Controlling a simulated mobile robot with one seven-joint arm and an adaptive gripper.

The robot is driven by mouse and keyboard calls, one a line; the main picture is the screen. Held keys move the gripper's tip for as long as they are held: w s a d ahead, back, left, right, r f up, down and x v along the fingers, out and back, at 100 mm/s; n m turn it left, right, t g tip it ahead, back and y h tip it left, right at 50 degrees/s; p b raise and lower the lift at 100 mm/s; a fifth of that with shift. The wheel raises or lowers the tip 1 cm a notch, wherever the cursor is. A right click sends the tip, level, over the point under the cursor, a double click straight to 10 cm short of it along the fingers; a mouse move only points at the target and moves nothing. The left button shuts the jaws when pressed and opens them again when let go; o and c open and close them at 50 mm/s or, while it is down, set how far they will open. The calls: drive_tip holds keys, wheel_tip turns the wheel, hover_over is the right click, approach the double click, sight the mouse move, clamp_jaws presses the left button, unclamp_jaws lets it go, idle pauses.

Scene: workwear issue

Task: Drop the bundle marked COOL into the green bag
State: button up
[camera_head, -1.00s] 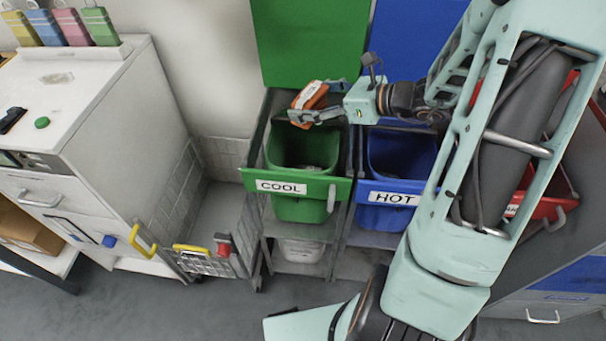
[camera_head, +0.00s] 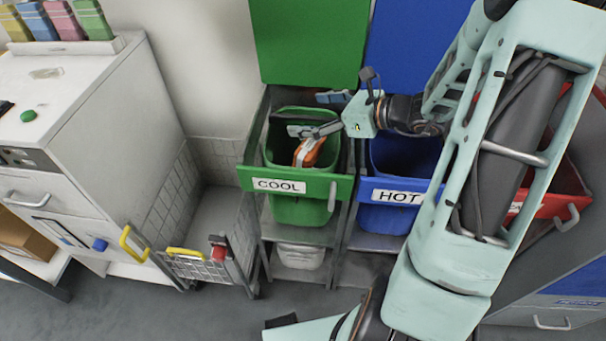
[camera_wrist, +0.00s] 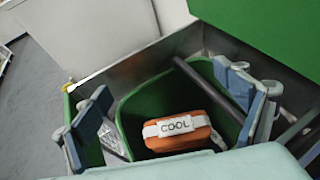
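The orange bundle (camera_head: 310,152) has a white band marked COOL, which shows in the wrist view (camera_wrist: 176,126). It is inside the green bag (camera_head: 302,209), below the rim, apart from the fingers. The green bag carries a COOL label on its front and also shows in the wrist view (camera_wrist: 135,107). My gripper (camera_head: 316,114) is over the green bag's opening with its fingers spread wide. In the wrist view my gripper (camera_wrist: 172,105) has nothing between its fingertips. Part of the bundle is hidden behind a finger in the head view.
A blue bag (camera_head: 395,213) marked HOT stands to the right, and a red bin (camera_head: 555,200) farther right. A wire basket (camera_head: 198,268) and white cabinet (camera_head: 110,130) stand at left. Upright green and blue panels rise behind the bags.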

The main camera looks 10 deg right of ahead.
drive_tip(key=shift+o, duration=0.2)
drive_tip(key=v, duration=1.2)
